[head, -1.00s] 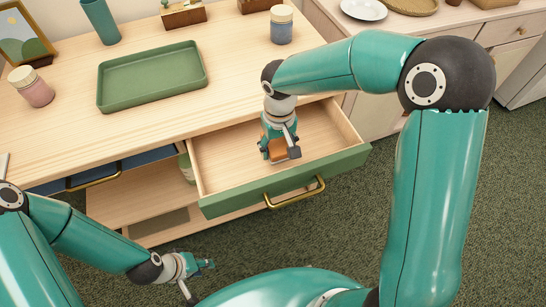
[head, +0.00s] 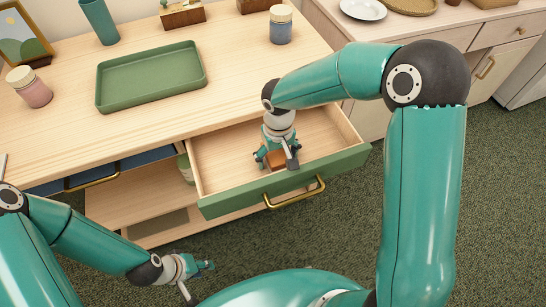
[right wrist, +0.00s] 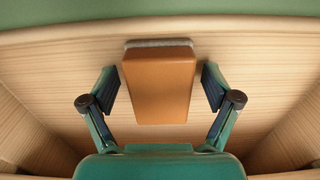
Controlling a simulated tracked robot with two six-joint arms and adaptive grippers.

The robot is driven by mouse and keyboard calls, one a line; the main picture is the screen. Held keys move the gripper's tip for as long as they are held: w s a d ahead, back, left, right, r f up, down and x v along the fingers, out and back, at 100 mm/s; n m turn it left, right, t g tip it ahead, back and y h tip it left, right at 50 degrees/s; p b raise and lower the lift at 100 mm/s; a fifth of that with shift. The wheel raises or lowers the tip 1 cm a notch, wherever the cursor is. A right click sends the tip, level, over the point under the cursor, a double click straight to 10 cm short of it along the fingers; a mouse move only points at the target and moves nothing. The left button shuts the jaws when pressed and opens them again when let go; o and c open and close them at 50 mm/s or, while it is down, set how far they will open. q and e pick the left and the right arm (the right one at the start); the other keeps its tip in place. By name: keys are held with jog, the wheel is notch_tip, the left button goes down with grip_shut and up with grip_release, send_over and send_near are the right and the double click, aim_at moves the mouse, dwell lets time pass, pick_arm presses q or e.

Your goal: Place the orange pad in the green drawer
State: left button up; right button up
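The orange pad (head: 277,160) is inside the open green drawer (head: 235,195), near its front wall. In the right wrist view the pad (right wrist: 158,85) shows as an orange block with a grey far edge, between my right fingers. My right gripper (right wrist: 160,85) is open around it, with a gap on each side. In the head view this gripper (head: 276,160) points down into the drawer and partly hides the pad. My left gripper (head: 207,265) is low in front of the cabinet, away from the drawer; its finger opening is too small to tell.
A green tray (head: 152,77), a pink jar (head: 32,91) and a blue jar (head: 281,28) stand on the wooden top. A blue drawer (head: 125,163) is left of the green one. The rest of the green drawer's floor looks clear.

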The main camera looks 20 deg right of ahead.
aim_at(277, 155)
jog(key=shift+r, duration=0.2)
notch_tip(277, 155, up, 12)
jog(key=p, duration=0.1)
dwell(0.5)
jog(key=shift+f, duration=0.15)
